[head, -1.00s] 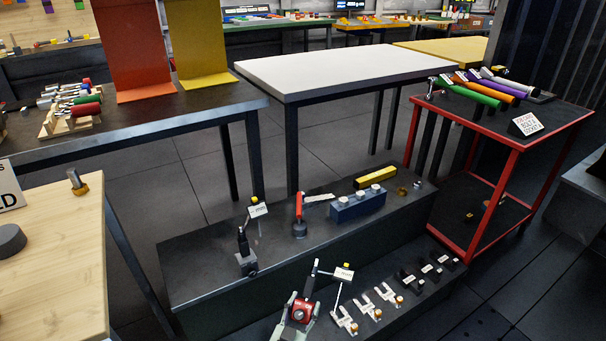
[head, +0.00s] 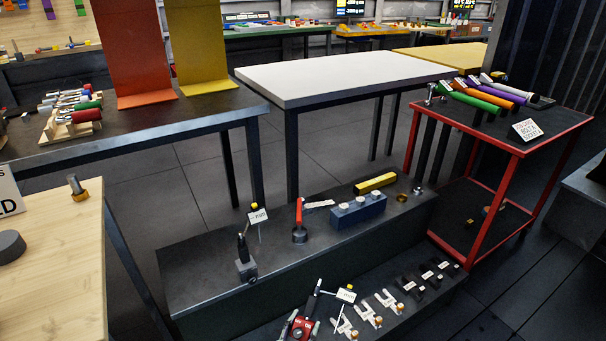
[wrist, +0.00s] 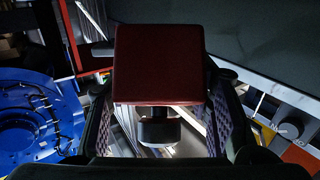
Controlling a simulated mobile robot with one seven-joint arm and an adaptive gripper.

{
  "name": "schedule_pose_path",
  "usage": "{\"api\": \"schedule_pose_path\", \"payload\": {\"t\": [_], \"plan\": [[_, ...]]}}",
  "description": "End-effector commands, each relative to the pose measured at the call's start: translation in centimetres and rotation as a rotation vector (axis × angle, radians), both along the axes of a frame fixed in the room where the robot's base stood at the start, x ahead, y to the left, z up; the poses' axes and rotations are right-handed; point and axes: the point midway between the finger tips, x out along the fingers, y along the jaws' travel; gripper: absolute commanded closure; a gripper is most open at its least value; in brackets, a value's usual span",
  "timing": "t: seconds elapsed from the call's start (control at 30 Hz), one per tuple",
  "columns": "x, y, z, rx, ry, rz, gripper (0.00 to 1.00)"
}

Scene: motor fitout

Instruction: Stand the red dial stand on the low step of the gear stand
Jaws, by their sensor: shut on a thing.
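The red dial stand (head: 301,328) is at the bottom edge of the head view. Its dark post rises upright, with a white tag (head: 345,295) at the upper right. My gripper (head: 300,333) has its fingers on both sides of the red base, and its lower part is cut off by the frame. In the wrist view, the red base (wrist: 159,65) sits between the fingers, with a dark round part below it. The gear stand is a dark two-step bench; its low step (head: 392,327) is behind and right of the held stand. I cannot tell the height gap between them.
White clamps (head: 367,313) and black clamps (head: 428,275) line the low step. The upper step (head: 205,285) bears a black dial stand (head: 246,268), a red-handled tool (head: 299,225) and a blue block (head: 357,212). A red-framed cart (head: 515,150) stands right. A wooden table (head: 60,290) is left.

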Motion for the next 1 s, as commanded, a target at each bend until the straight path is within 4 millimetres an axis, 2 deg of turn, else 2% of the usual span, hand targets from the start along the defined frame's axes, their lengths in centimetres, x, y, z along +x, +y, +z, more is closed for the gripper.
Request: {"api": "schedule_pose_path", "payload": {"t": [0.13, 0.27, 0.6, 0.7, 0.8, 1.0], "plan": [[0.0, 0.1, -0.2, -0.004, -0.012, -0.022, 1.0], [0.3, 0.0, 1.0, -0.01, -0.011, 0.02, 1.0], [1.8, 0.1, 8.1, -0.01, -0.006, 0.15, 1.0], [2.0, 0.2, 9.7, -0.007, -0.011, 0.162, 1.0], [2.1, 0.2, 10.5, -0.003, -0.012, 0.166, 1.0], [2.1, 0.2, 10.7, 0.0, -0.013, 0.165, 1.0]]}}
